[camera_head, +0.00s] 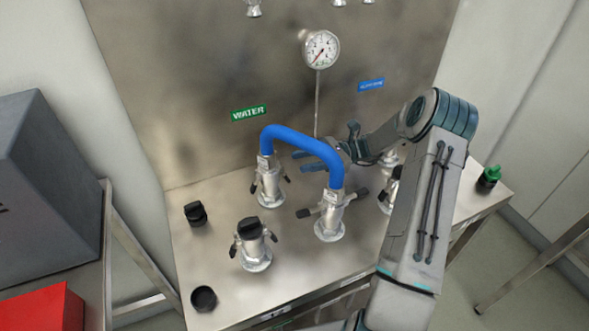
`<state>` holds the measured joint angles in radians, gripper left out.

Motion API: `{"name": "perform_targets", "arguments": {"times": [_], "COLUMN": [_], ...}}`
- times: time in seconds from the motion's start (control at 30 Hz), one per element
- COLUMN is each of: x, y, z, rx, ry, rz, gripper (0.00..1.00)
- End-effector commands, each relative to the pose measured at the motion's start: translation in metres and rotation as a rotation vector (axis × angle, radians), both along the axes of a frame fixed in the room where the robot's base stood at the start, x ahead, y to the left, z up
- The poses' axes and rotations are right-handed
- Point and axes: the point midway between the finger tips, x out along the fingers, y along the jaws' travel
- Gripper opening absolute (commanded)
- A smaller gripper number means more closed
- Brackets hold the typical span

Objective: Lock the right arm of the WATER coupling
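The WATER label (249,113) is on the steel back panel. Below it stands a silver coupling (268,188) with one end of a blue hose (300,138) on top. Its dark right arm (286,179) is small in view and appears angled downward near the body; I cannot tell whether it is locked. The hose arches to a second silver coupling (330,222) at front right, whose dark arms stick out sideways. My gripper (308,162) is to the right of and a little above the WATER coupling, by the hose. Its fingers look apart, with nothing seen between them.
A capped coupling (252,247) stands at front left. Loose black caps (196,214) (204,298) lie on the steel bench. Another coupling (386,195) is partly hidden by my arm. A gauge (320,49) is on the panel. A green-topped cap (489,177) sits at the right edge.

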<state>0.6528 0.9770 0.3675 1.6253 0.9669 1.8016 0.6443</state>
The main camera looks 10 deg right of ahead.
Motion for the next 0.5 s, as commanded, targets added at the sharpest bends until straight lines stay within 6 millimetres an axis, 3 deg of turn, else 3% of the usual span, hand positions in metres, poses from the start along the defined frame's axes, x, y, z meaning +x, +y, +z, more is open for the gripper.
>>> {"name": "perform_targets", "arguments": {"times": [0.2,0.5], "x": [-0.022,-0.039], "y": [-0.040,-0.070], "z": [0.027,0.048], "rx": [-0.002,-0.001], "ry": [-0.001,0.000], "rz": [-0.003,0.000], "gripper": [0.40,0.40]}}
